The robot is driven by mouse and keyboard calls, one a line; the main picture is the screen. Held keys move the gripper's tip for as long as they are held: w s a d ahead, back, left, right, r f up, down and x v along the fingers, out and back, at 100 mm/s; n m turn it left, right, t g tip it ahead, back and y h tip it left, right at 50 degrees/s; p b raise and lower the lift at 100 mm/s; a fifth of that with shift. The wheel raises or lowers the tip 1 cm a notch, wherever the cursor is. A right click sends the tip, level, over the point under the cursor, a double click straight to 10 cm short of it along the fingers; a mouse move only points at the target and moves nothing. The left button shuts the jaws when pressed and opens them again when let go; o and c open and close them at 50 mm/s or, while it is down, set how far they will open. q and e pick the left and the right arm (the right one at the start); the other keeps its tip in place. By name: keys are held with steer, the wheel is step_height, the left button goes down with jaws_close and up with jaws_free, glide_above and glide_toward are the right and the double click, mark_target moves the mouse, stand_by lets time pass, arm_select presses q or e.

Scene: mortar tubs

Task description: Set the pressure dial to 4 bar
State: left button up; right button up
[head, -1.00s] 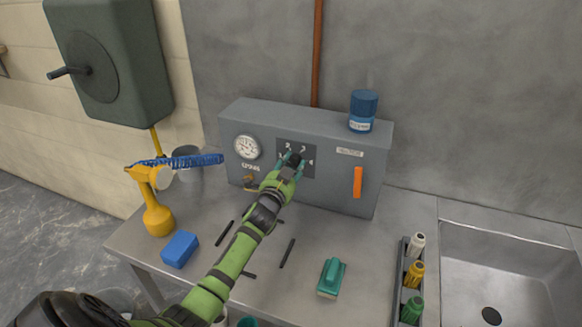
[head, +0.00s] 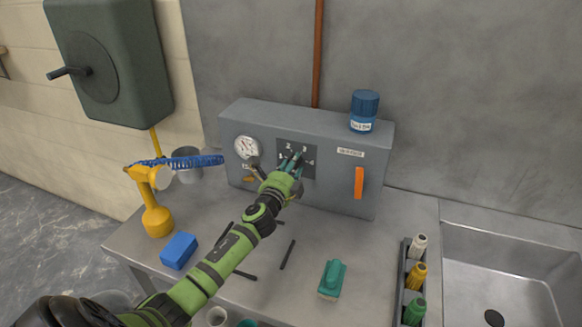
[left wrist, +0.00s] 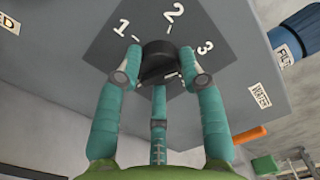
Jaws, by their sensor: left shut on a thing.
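The pressure dial is a black round knob (left wrist: 158,62) on a dark square plate (head: 312,152) with white numbers, on the front of a grey box (head: 335,185). In the left wrist view 1, 2 and 3 show around the knob; in the head view 4 shows at the plate's right. My left gripper (head: 293,163) is shut on the knob, with teal fingers (left wrist: 158,80) on either side and a third finger below. The fingers hide much of the knob, so I cannot tell which number it points to. My right gripper is not in view.
The box also bears a round gauge (head: 246,147), an orange handle (head: 359,183) and, on top, a blue jar (head: 364,110). A blue sponge (head: 179,250), a teal brush (head: 332,279) and a bottle rack (head: 402,282) stand on the bench, left of the sink (head: 510,265).

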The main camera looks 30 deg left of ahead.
arm_select(q)
steer(key=m, duration=0.4)
steer(key=m+p, duration=0.1)
steer(key=m, duration=0.3)
steer(key=m+p, duration=0.1)
steer(key=m, duration=0.3)
steer(key=shift+d+f, duration=0.2)
steer(key=shift+f, duration=0.05)
steer(key=shift+s+f+m+p, duration=0.1)
steer(key=shift+f+m+p, duration=0.1)
steer(key=shift+m, duration=0.45)
steer(key=shift+f+m+p, duration=0.1)
steer(key=shift+m+p, duration=0.1)
steer(key=shift+m, duration=0.45)
steer(key=o, duration=1.1)
steer(key=shift+a, duration=0.1)
steer(key=shift+o, duration=0.2)
steer(key=shift+a+r, duration=0.1)
